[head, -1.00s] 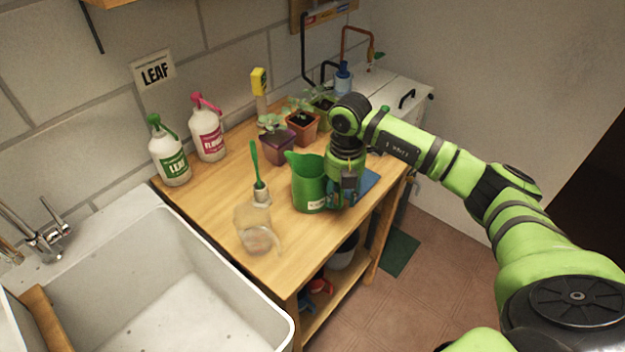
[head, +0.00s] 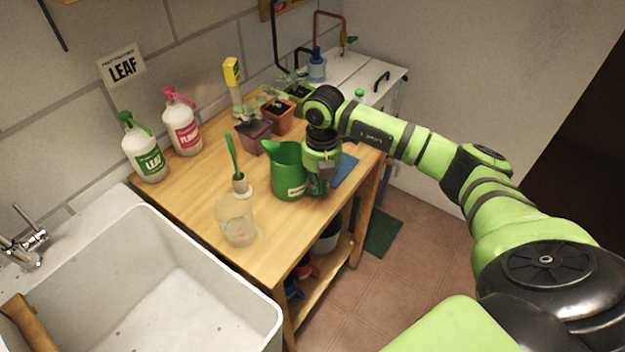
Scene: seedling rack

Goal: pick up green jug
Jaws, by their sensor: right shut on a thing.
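The green jug (head: 286,172) is upright at the front right part of the wooden bench, with its spout to the left and a pale label low on its side. My right gripper (head: 318,186) is at the jug's right side, shut on it where the handle lies. The fingers and handle overlap, so the exact grip is partly hidden. I cannot tell whether the jug's base touches the bench. My left gripper is not in view.
Two spray bottles (head: 145,152) (head: 183,128) stand at the wall; a white sink (head: 262,318) adjoins.

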